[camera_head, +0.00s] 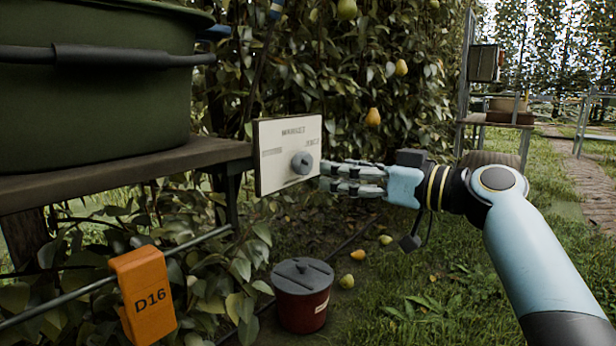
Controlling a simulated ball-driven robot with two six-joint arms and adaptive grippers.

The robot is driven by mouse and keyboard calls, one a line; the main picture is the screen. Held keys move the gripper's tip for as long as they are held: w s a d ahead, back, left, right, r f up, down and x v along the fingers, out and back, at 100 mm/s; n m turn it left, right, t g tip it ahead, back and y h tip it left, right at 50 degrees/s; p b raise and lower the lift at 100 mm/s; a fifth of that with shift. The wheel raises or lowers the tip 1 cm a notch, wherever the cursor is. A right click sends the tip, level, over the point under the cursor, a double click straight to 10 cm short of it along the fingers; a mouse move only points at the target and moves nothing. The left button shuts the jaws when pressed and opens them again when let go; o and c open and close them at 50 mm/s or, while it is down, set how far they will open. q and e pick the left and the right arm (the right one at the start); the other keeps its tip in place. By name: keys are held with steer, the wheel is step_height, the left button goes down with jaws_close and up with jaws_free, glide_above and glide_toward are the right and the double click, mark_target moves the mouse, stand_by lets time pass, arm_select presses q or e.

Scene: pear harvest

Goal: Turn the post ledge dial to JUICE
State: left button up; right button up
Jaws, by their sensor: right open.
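A pale dial panel (275,143) stands at the end of the wooden ledge, lettered MARKET at the top and what looks like JUICE at its right. Its round grey dial knob (302,163) sits low on the right half of the panel. I cannot tell clearly which word the knob points to. My right gripper (326,178) comes in from the right with its fingers level, tips just right of the knob. It is open, with nothing visible between the fingers; whether a tip touches the knob is unclear. My left gripper is not in view.
A large green tub (95,100) stands on the wooden ledge (120,168). An orange D16 tag (146,295) hangs on a rail at lower left. A red lidded bucket (302,305) stands below the panel. Fallen pears (358,255) lie on grass. Foliage fills the back.

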mark_target(307, 166)
steer(key=x, duration=0.2)
steer(key=b+x, duration=0.1)
steer(key=x, duration=0.3)
steer(key=shift+w+a+f+b, duration=0.1)
steer(key=shift+f+b, duration=0.15)
steer(key=shift+b, duration=0.1)
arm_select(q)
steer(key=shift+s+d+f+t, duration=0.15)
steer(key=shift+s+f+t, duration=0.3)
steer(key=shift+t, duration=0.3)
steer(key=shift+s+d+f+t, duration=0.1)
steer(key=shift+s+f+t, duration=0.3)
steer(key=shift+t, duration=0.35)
arm_select(e)
steer(key=shift+x, duration=0.75)
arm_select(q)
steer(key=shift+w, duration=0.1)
arm_select(e)
steer(key=shift+r, duration=0.15)
steer(key=c, duration=1.2)
